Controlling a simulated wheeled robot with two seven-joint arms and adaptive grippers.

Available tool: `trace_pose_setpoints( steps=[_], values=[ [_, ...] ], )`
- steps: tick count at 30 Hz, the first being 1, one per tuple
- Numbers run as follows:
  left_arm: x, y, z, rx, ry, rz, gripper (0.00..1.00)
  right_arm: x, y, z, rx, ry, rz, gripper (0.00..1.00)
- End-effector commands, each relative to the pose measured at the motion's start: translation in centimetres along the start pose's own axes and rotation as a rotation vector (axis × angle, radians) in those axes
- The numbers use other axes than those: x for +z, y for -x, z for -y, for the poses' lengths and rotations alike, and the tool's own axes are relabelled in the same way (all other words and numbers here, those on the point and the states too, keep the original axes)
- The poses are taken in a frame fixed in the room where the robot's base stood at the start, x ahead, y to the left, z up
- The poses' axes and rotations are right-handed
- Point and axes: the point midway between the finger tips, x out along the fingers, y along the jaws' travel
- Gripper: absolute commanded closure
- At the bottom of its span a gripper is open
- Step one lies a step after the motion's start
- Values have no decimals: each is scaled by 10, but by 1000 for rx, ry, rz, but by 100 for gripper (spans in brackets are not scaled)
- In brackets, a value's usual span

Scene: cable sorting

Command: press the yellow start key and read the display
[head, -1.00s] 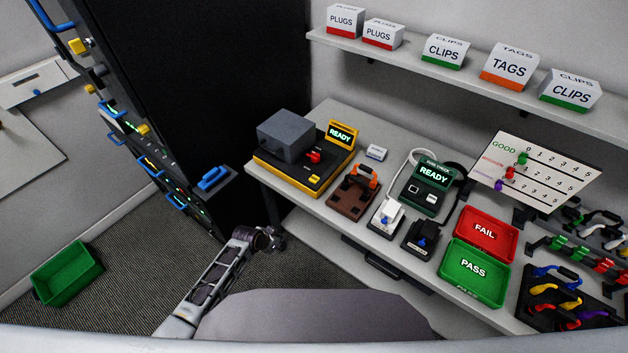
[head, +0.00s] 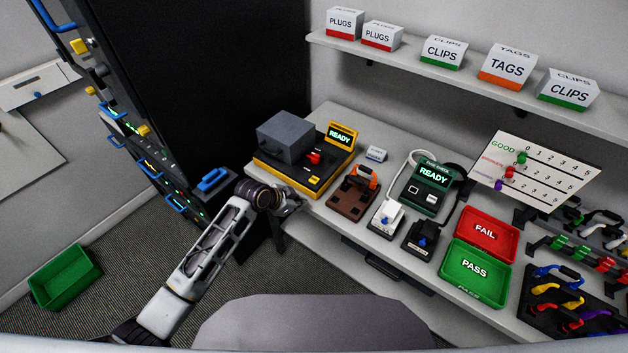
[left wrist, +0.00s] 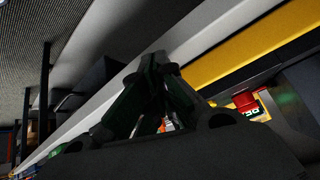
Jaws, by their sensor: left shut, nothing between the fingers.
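The yellow tester (head: 290,180) stands at the left end of the bench, with a grey block and a red knob (head: 313,158) on it. Its display (head: 341,136) reads READY. A small yellow key (head: 313,179) shows on its dark top, near the front. My left gripper (head: 292,205) is shut and empty, just off the bench's left front edge, below and left of the tester. In the left wrist view the shut fingers (left wrist: 160,75) are dark, and the tester's yellow side (left wrist: 265,50) runs beyond them. My right gripper is in neither view.
A brown fixture (head: 352,200) with an orange clamp stands right of the tester. A green check unit (head: 428,185) also reads READY. Red FAIL (head: 510,258) and green PASS (head: 447,272) trays lie further right. A black rack (head: 190,90) stands at the left.

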Motion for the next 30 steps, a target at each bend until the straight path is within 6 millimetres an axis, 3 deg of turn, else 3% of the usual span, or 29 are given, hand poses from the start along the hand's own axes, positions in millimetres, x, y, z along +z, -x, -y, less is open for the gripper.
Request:
trace_pose_setpoints(
  steps=[30],
  values=[
    [-136, 50, 51, 49, -548, -159, 100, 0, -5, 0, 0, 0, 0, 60]
  ],
)
